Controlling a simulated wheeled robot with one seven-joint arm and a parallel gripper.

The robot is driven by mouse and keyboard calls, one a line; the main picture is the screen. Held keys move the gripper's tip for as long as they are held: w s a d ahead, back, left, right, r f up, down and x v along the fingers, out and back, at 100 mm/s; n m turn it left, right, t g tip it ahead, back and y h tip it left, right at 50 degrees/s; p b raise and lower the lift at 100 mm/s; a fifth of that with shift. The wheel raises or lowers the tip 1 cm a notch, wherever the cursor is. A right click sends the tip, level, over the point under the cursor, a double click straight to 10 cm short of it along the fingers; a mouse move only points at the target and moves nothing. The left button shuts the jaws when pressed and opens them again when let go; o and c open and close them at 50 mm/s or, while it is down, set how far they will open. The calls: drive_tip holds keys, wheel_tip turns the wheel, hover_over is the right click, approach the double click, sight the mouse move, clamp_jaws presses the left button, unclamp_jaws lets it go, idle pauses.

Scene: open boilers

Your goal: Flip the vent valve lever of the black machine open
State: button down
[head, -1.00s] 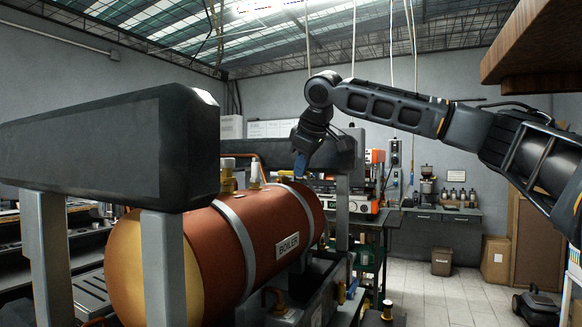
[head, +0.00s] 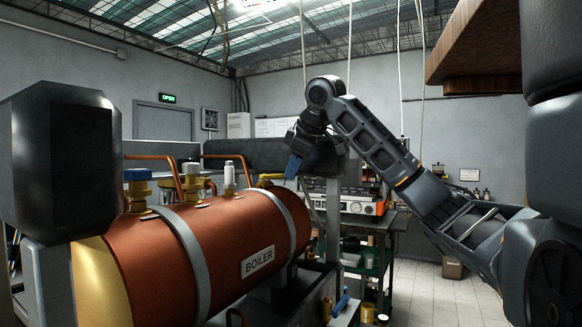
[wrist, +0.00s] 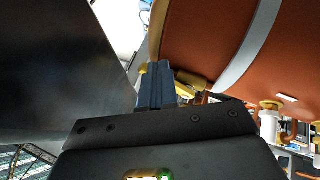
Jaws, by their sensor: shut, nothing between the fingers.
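A copper-coloured boiler (head: 250,222) with a "BOILER" label lies inside an open machine with black housing parts (head: 65,165). A yellow lever-like fitting (head: 268,178) sits on top of the boiler near its far end; it seems to be the vent valve lever. It also shows in the wrist view (wrist: 190,84), right beside the fingertips. The wrist view shows the closed fingers (wrist: 156,82) from behind. Whether they touch the lever I cannot tell.
A blue-capped brass valve (head: 138,188), a white-topped fitting (head: 229,176) and copper pipes (head: 160,160) rise from the boiler's top. A wooden shelf (head: 470,60) hangs at upper right. A counter with another machine (head: 350,205) stands behind.

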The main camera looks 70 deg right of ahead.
drive_tip(key=shift+w+d, duration=0.2)
drive_tip(key=shift+d, duration=0.4)
drive_tip(key=shift+p, duration=0.3)
